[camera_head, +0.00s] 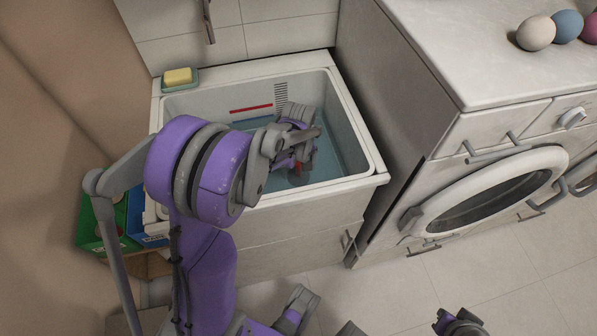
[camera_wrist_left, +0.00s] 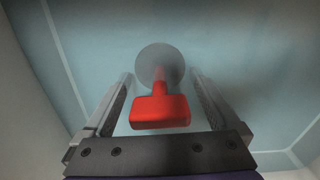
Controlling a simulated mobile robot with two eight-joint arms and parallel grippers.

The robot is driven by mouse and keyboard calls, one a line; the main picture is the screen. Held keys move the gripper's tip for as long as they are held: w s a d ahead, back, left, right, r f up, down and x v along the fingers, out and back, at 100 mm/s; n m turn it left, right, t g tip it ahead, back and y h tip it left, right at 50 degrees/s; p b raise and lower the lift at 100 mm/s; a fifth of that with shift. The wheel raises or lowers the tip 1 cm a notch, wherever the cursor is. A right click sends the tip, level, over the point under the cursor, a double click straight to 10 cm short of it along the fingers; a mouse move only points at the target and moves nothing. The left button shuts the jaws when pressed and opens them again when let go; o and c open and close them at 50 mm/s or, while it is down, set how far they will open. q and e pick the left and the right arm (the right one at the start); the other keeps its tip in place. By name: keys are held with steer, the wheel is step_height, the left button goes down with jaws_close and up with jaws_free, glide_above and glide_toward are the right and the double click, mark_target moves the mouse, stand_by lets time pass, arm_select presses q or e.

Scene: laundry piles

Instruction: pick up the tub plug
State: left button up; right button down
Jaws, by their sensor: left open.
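The tub plug (camera_wrist_left: 160,112) has a red T-shaped handle and a round grey disc. It is at the bottom of the basin, under shallow bluish water. My left gripper (camera_wrist_left: 160,76) is open, with one finger on each side of the plug's handle. The fingers look apart from the handle. In the head view, my left gripper (camera_head: 303,150) reaches down inside the sink basin (camera_head: 365,140). Only a bit of red of the tub plug (camera_head: 299,168) shows there, mostly hidden by the gripper. A dark gripper-like part of mine, perhaps the right gripper (camera_head: 460,322), shows at the bottom edge.
The basin walls stand close around my left gripper. A yellow soap bar (camera_head: 178,77) lies on a green dish at the back left rim. A washing machine (camera_head: 490,190) stands at the right. Green and blue boxes (camera_head: 100,225) stand left of the sink.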

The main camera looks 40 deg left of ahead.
arm_select(q)
steer(key=shift+r, duration=0.1)
jaws_close()
stand_by(0.3)
